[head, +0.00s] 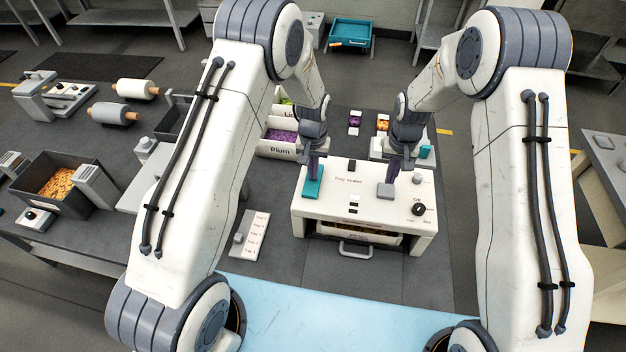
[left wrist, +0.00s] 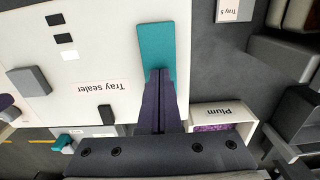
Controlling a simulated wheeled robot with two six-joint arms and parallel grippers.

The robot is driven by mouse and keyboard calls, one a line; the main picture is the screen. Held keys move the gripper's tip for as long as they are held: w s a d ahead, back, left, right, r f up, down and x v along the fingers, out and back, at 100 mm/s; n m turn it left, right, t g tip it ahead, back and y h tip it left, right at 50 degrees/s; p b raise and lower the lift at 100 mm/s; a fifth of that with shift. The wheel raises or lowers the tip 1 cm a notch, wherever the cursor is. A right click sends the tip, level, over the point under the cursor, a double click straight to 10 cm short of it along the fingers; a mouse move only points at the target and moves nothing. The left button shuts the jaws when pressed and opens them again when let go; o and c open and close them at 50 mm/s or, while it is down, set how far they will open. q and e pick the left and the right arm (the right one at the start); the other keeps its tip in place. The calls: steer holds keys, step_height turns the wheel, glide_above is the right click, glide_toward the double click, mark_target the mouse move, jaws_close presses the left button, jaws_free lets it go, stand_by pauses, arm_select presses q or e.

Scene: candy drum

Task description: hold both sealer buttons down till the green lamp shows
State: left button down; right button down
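The white tray sealer (head: 375,213) stands on the table in the middle of the head view. A teal pad (head: 313,188) is on its left and a grey block (head: 385,191) on its right. My left gripper (head: 313,176) has its purple fingers closed together, tips at the teal pad's edge; the left wrist view shows the fingers (left wrist: 158,73) over the pad (left wrist: 156,42). My right gripper (head: 391,181) looks shut, its tips just above or at the far side of the grey block; contact is unclear. Small indicators (head: 354,204) show dark and white, none green.
A black block (head: 352,166) and a dial (head: 418,209) are also on the sealer's top. The Plum bin (head: 281,150) stands behind left, and a card (head: 253,235) with a grey block lies to the left. The dark table in front is clear.

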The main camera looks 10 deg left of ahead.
mark_target(387, 190)
steer(key=shift+f, duration=2.1)
stand_by(5.9)
